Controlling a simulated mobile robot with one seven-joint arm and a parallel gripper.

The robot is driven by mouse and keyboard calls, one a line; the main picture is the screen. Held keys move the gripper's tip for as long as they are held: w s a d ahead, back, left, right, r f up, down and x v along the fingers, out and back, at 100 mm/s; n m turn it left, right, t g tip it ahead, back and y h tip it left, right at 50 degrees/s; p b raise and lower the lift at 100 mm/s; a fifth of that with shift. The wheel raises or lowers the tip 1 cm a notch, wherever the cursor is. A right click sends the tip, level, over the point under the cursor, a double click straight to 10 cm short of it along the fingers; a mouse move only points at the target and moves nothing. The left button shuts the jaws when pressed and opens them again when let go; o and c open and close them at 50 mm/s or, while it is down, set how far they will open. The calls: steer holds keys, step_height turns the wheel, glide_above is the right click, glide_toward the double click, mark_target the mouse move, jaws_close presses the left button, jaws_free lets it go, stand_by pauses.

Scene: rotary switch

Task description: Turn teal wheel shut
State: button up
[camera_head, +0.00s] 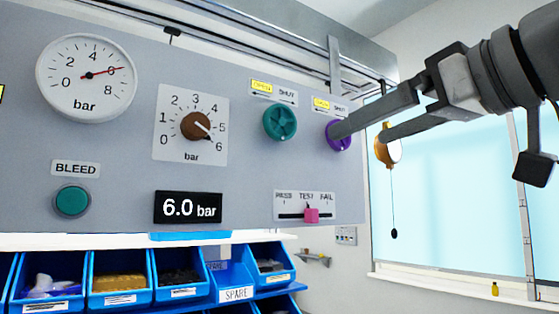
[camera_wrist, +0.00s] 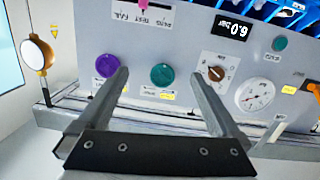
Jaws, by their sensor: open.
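The teal wheel (camera_head: 280,122) is mounted on the grey panel under a label with a yellow OPEN and a white SHUT side. In the wrist view, which is turned over, the teal wheel (camera_wrist: 162,76) appears between my two fingers, with the panel beyond them. My gripper (camera_head: 360,133) is open and empty, and in the head view it shows to the right of the teal wheel, apart from it. One finger overlaps the purple wheel (camera_head: 339,140) in the head view; I cannot tell whether they touch. My gripper (camera_wrist: 160,72) shows both spread fingers in the wrist view.
A brown knob (camera_head: 196,126) on a dial and a gauge (camera_head: 86,78) sit left of the wheels. A pink slider (camera_head: 312,215) and a display reading 6.0 bar (camera_head: 188,207) are lower. Blue bins (camera_head: 120,280) stand below. A yellow round object (camera_head: 382,147) hangs at the right.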

steer(key=n+y, duration=0.1)
steer(key=n, duration=0.1)
glide_toward(283, 121)
steer(key=shift+t, duration=0.4)
steer(key=p+x, duration=0.1)
steer(key=x, duration=0.2)
steer(key=p+x, duration=0.1)
steer(key=x, duration=0.1)
steer(key=p+x, duration=0.1)
steer(key=x, duration=0.2)
steer(key=shift+w+a+f, duration=0.15)
steer(key=shift+a+f, duration=0.15)
steer(key=c, duration=1.2)
steer(key=shift+c, duration=0.2)
